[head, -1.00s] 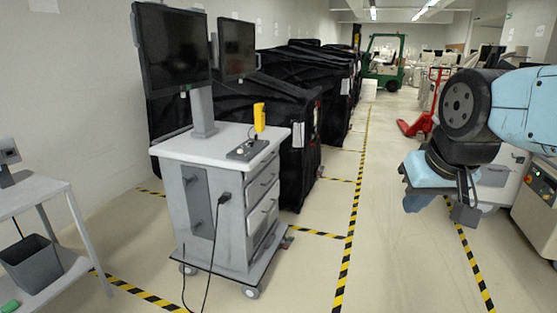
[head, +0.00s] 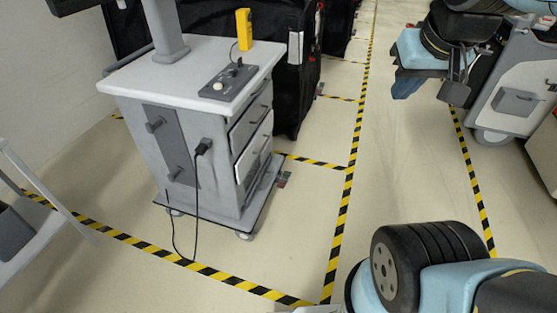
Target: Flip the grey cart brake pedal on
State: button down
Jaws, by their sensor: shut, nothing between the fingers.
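The grey cart (head: 195,150) stands left of centre, a white and grey cabinet with drawers on its right side.
A black power cable (head: 196,215) hangs from the cart to the floor. Black covered carts (head: 290,70) stand behind it. A white wheeled machine (head: 520,85) stands at the right. Floor between the cart and the striped tape (head: 344,215) is clear.

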aim_at(287, 175)
jog(key=i, duration=1.2)
jog(key=z, duration=0.05)
